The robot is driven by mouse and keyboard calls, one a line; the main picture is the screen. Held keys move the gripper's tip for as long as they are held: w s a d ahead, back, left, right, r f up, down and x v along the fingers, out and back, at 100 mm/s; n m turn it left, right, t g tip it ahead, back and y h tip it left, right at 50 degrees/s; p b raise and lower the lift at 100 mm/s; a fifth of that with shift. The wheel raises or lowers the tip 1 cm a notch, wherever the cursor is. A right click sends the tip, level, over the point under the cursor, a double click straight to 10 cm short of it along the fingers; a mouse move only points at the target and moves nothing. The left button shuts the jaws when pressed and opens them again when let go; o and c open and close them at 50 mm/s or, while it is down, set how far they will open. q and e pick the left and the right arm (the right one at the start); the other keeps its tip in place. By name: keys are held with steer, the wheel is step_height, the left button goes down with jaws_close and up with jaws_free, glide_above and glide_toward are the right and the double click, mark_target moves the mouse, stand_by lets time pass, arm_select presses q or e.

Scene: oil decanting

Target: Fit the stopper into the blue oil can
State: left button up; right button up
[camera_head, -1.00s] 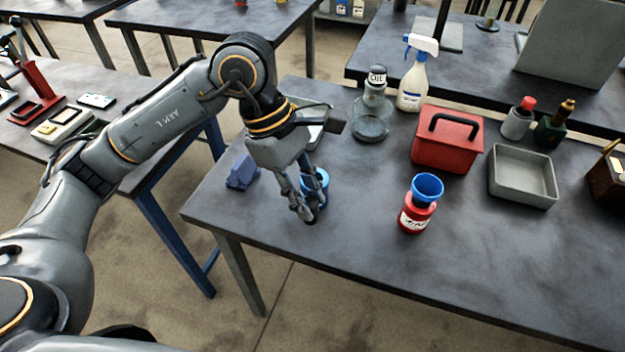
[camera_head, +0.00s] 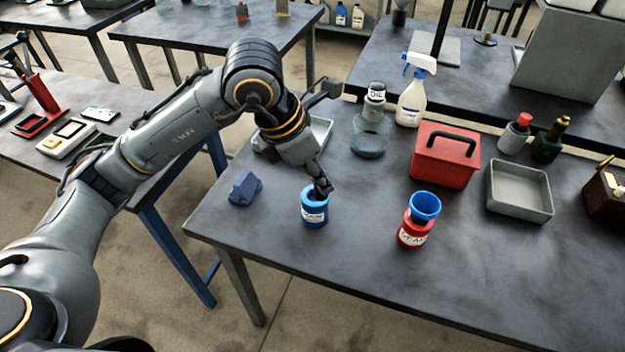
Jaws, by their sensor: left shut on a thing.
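The blue oil can (camera_head: 314,212), with a white label, stands upright near the front left of the table. My left gripper (camera_head: 322,188) is right over the can's top, its fingers pointing down and shut on a small dark thing that looks like the stopper. The fingers mostly hide it, and I cannot tell whether it is inside the can's mouth or just above it. My right gripper is not in view.
A red can (camera_head: 412,232) with a blue funnel (camera_head: 425,205) stands to the right. A dark blue block (camera_head: 244,187) lies at left. Behind are a glass oil jar (camera_head: 369,135), a spray bottle (camera_head: 412,95), a red toolbox (camera_head: 445,158) and a grey tray (camera_head: 519,212). The front middle is clear.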

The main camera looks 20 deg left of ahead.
arm_select(q)
steer(key=w+a+f, duration=0.1)
steer(key=f, duration=0.1)
steer(key=w+a+f+p, duration=0.1)
steer(key=w+f, duration=0.3)
steer(key=shift+w+a, duration=0.15)
steer(key=shift+a, duration=0.25)
steer(key=f+p, duration=0.2)
steer(key=f, duration=0.1)
steer(key=shift+w+f, duration=0.1)
steer(key=shift+w, duration=0.1)
steer(key=shift+f, duration=0.2)
steer(key=shift+f, duration=0.1)
steer(key=shift+f, duration=0.15)
steer(key=o, duration=0.9)
steer(key=shift+o, duration=0.2)
